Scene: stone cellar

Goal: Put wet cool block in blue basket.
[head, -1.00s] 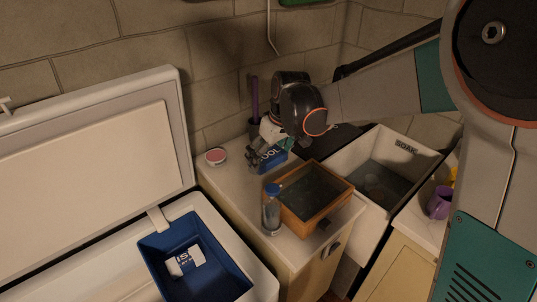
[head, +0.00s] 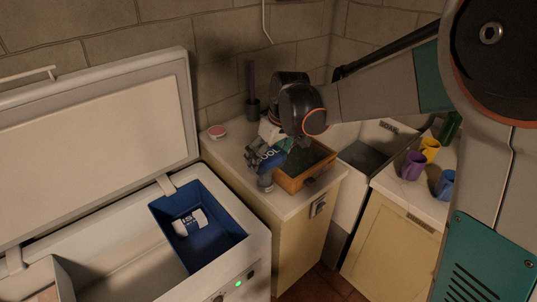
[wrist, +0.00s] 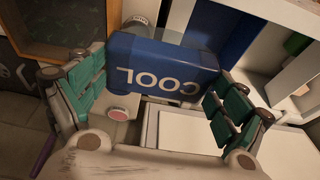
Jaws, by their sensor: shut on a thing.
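My gripper (head: 266,160) is shut on a blue block (head: 272,159) with white COOL lettering. It holds the block above the counter, between the freezer and the wooden-framed box. In the wrist view the block (wrist: 160,68) sits between the green finger pads, its lettering upside down. I cannot tell from its surface whether it is wet. The blue basket (head: 222,250) hangs in the open white freezer, to the left of and below my gripper. A white-and-blue pack (head: 190,223) lies in it.
A bottle (head: 265,184) stands on the counter, partly hidden by the block. The wooden-framed box (head: 300,181) is close on the right. A round pink-topped tin (head: 217,132) and a dark holder (head: 253,108) are behind. The freezer lid (head: 95,150) stands open. Mugs (head: 412,165) are at right.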

